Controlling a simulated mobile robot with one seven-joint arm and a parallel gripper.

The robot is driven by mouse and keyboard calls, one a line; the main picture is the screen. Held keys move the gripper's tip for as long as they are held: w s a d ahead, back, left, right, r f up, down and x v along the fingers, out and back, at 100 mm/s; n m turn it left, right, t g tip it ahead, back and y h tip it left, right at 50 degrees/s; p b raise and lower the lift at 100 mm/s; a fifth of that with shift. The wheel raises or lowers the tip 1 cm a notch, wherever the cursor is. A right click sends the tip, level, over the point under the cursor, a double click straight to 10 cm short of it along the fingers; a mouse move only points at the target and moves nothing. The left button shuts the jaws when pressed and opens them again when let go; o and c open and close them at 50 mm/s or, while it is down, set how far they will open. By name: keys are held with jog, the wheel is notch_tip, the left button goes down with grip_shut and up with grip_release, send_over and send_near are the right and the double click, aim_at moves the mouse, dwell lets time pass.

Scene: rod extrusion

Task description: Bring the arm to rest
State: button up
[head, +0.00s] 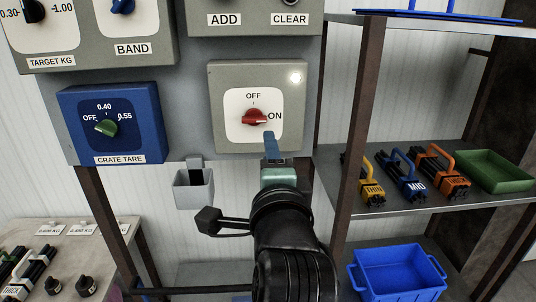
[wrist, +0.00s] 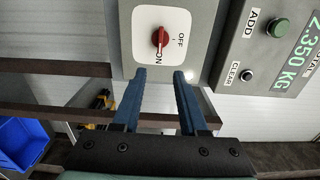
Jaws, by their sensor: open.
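My gripper (head: 270,144) is raised in front of the grey switch box with a red knob (head: 255,117). The knob points toward ON. In the wrist view the two blue fingers of my gripper (wrist: 160,78) are apart with nothing between them. The red knob (wrist: 160,38) lies beyond the fingertips, apart from them. My black arm reaches up from the bottom of the head view.
A blue CRATE TARE box (head: 112,124) is left of the switch box. A grey holder (head: 194,188) hangs below. The wrist view shows a lit display (wrist: 302,50).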

jog(key=shift+w, duration=0.2)
jog(key=s+a+r+n+t, duration=0.2)
jog(key=s+r+n+t, duration=0.2)
jog(key=s+r+n, duration=0.5)
jog(key=s+a+r+n+t+b, duration=0.1)
jog(key=s+r+n+t, duration=0.4)
jog(key=s+r+n, duration=0.4)
notch_tip(320, 180, up, 5)
jog(key=shift+a+r, duration=0.1)
jog(key=shift+a, duration=0.25)
dwell(0.5)
